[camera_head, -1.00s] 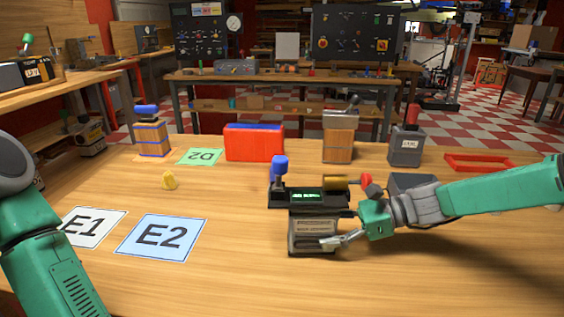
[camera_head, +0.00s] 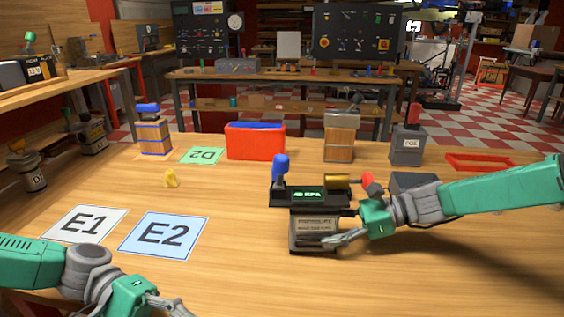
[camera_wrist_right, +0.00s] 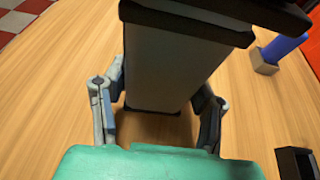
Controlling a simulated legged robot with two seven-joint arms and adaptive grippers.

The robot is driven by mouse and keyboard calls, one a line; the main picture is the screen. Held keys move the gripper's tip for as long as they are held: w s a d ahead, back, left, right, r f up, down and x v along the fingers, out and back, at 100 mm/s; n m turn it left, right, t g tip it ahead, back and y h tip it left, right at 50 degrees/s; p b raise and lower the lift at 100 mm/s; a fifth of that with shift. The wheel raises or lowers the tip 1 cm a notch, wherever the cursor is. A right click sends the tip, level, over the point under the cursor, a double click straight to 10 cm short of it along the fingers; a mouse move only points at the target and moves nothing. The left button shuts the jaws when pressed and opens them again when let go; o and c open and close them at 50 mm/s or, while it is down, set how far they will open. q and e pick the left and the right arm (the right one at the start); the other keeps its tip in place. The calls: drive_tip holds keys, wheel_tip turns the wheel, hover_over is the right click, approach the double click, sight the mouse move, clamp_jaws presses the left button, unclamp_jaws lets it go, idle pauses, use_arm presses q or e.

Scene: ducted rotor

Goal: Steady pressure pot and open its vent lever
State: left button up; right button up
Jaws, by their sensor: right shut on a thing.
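The unit I take to be the pressure pot (camera_head: 314,222) stands upright on the table, a grey labelled box with a black top and a lit green display. A blue upright handle (camera_head: 281,167) rises at its left; a brass cylinder with a red end lies along its right. I cannot tell which is the vent lever. My right gripper (camera_head: 338,239) is shut on the box from the right; in the right wrist view its fingers (camera_wrist_right: 160,108) flank the body. My left gripper (camera_head: 168,304) is low at the left, away from the pot; its opening is unclear.
A red bin (camera_head: 255,142), wooden canister (camera_head: 339,144), grey canister (camera_head: 407,147) and red frame (camera_head: 480,162) stand farther back. The front middle is clear.

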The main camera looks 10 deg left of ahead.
use_arm(q)
drive_tip(key=w+r+n, duration=0.1)
drive_tip(key=w+n, duration=0.1)
drive_tip(key=w, duration=0.2)
drive_tip(key=w+r+n, duration=0.2)
drive_tip(key=w+n, duration=0.1)
drive_tip(key=w, duration=0.2)
drive_tip(key=w+r+n+t+h, duration=0.1)
drive_tip(key=w+n, duration=0.2)
drive_tip(key=w, duration=0.2)
drive_tip(key=shift+w+a+r, duration=0.15)
drive_tip(key=shift+r, duration=0.2)
drive_tip(key=w+r+n, duration=0.3)
drive_tip(key=w+r, duration=0.3)
drive_tip(key=w, duration=0.1)
drive_tip(key=n+t+h, duration=0.1)
drive_tip(key=n+h, duration=0.1)
approach(274, 161)
drive_tip(key=d, duration=1.1)
drive_tip(key=shift+s+d+f, duration=0.15)
drive_tip(key=shift+s, duration=0.15)
drive_tip(key=shift+c, duration=0.4)
clamp_jaws()
